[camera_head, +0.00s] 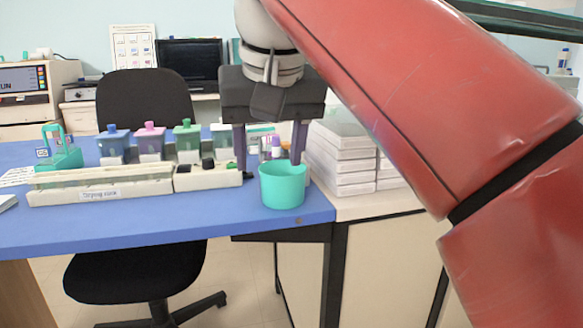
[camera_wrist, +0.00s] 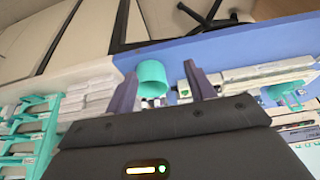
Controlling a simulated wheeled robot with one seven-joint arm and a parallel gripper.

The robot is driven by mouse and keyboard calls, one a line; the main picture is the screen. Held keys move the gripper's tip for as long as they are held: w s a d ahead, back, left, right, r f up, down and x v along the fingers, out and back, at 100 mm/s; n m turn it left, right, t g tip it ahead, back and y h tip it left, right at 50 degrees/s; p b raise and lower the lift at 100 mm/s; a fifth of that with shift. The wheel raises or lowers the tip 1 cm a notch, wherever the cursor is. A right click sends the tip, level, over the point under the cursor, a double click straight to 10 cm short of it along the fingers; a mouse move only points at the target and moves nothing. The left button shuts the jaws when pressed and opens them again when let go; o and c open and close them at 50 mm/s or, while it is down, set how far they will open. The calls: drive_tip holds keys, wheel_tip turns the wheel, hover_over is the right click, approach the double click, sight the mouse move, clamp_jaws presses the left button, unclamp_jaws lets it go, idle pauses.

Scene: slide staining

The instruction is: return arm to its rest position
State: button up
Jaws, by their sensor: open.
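I cannot tell how far the fingertips are from the cup. My red arm crosses the right side of the head view.
A white drying rack (camera_head: 100,188) lies left of the cup on the blue table (camera_head: 150,228). Staining jars with blue, pink (camera_head: 150,140) and green lids stand behind it. Stacked white boxes (camera_head: 342,160) are at the right. A black chair (camera_head: 145,105) is beyond the table.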

drive_tip(key=s+d+f+m, duration=0.1)
drive_tip(key=s+d+f, duration=0.2)
drive_tip(key=d+f, duration=0.3)
drive_tip(key=s+d+f+m, duration=0.1)
drive_tip(key=s+d+f, duration=0.3)
drive_tip(key=f, duration=1.1)
drive_tip(key=s+d+f+t+h, duration=0.1)
drive_tip(key=s+d+f, duration=0.2)
drive_tip(key=d+f, duration=0.5)
wheel_tip(320, 180, down, 2)
drive_tip(key=shift+s+f+m, duration=0.25)
drive_tip(key=shift+s+m, duration=0.05)
drive_tip(key=shift+m, duration=0.1)
drive_tip(key=shift+d, duration=0.1)
